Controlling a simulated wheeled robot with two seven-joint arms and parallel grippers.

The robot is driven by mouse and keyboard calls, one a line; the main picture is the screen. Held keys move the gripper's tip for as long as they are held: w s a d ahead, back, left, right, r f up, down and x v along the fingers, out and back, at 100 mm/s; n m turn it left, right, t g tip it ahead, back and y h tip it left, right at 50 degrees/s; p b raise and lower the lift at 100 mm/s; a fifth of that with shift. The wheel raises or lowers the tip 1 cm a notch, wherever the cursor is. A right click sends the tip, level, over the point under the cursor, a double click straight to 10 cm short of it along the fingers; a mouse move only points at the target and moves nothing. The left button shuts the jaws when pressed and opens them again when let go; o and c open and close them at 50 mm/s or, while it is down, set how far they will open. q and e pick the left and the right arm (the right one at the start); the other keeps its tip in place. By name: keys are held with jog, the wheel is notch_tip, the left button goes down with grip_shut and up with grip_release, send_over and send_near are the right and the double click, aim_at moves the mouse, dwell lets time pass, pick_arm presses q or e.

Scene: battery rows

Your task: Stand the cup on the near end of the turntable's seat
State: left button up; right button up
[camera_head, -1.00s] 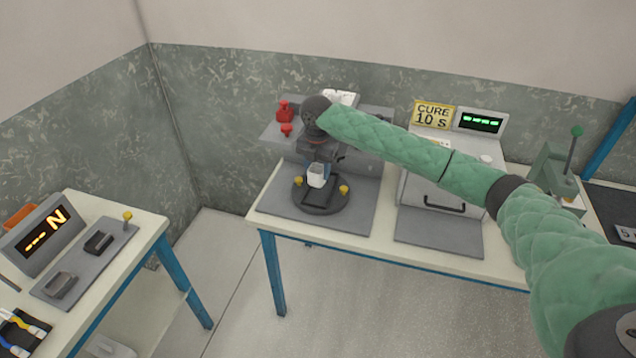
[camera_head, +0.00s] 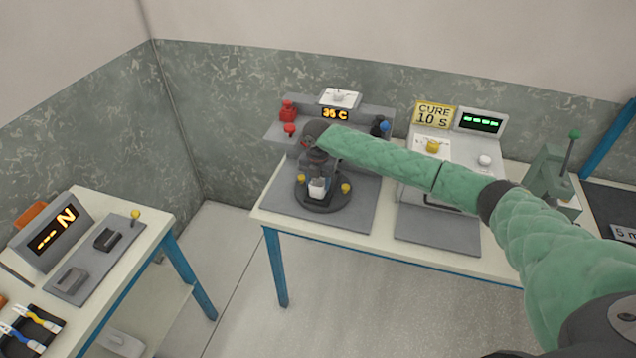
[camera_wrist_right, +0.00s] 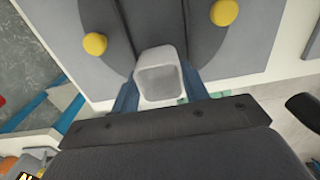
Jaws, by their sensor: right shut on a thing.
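The small white cup (camera_head: 317,188) is over the near part of the dark round turntable (camera_head: 328,207). My right gripper (camera_head: 318,178) is shut on the cup, with its blue fingers on either side. In the right wrist view the cup (camera_wrist_right: 161,80) sits between the fingers, its square open mouth towards the camera. The cup looks upright. The turntable's seat is mostly hidden behind the cup and gripper, and I cannot tell whether the cup's base touches it. My left gripper is not in view.
Two yellow knobs, left (camera_head: 301,178) and right (camera_head: 346,188), flank the turntable. Behind it a grey shelf carries red items (camera_head: 288,113) and a "36 C" display (camera_head: 335,114). The cure box (camera_head: 440,160) stands to the right. A separate table (camera_head: 150,232) is at left.

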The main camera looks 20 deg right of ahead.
jog(key=shift+f, duration=0.65)
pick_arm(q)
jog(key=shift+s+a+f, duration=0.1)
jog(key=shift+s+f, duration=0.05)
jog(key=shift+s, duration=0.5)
pick_arm(e)
jog(key=shift+f, duration=0.15)
jog(key=o, duration=1)
jog(key=shift+c, duration=0.2)
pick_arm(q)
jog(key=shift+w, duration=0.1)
